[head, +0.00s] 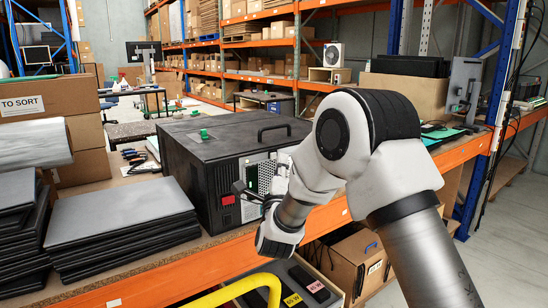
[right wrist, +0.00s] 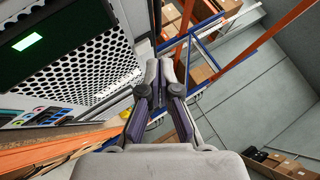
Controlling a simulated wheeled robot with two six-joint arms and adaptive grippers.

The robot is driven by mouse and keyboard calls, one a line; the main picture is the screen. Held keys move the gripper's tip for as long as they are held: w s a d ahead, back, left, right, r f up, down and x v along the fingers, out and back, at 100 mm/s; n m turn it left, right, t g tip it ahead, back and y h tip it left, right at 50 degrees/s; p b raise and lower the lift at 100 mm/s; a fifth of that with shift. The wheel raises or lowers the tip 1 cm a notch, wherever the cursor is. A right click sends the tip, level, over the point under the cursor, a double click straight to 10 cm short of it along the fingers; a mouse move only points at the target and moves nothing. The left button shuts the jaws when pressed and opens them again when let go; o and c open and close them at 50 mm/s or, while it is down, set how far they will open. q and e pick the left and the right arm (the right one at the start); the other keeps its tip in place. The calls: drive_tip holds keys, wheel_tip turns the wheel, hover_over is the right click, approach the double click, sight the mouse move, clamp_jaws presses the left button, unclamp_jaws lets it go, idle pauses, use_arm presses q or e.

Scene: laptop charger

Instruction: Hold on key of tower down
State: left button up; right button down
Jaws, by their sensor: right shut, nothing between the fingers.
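The tower is a large black box (head: 225,140) with a handle on top, standing on the shelf bench. Its front has a perforated metal panel (head: 262,180) and a small red part (head: 227,199) low down; I cannot tell whether the red part is the key. In the right wrist view the perforated panel (right wrist: 95,60) and a lit green display (right wrist: 27,41) fill the upper left. My left gripper is out of view.
A stack of dark laptops (head: 120,215) lies left of the tower. Cardboard boxes (head: 50,115) stand behind that stack. Below the bench edge are a bin with labelled chargers (head: 305,285) and a yellow rail (head: 240,290). Colored ports (right wrist: 45,115) show beneath the panel in the wrist view.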

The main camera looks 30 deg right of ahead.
drive_tip(key=shift+w+b, duration=0.35)
drive_tip(key=shift+w, duration=0.1)
drive_tip(key=shift+w, duration=0.3)
idle(0.8)
idle(4.7)
drive_tip(key=shift+s+f+b, duration=0.1)
drive_tip(key=shift+s+b, duration=0.25)
drive_tip(key=shift+b, duration=0.2)
drive_tip(key=shift+s, duration=0.4)
drive_tip(key=shift+s+b, duration=0.1)
drive_tip(key=shift+b, duration=0.2)
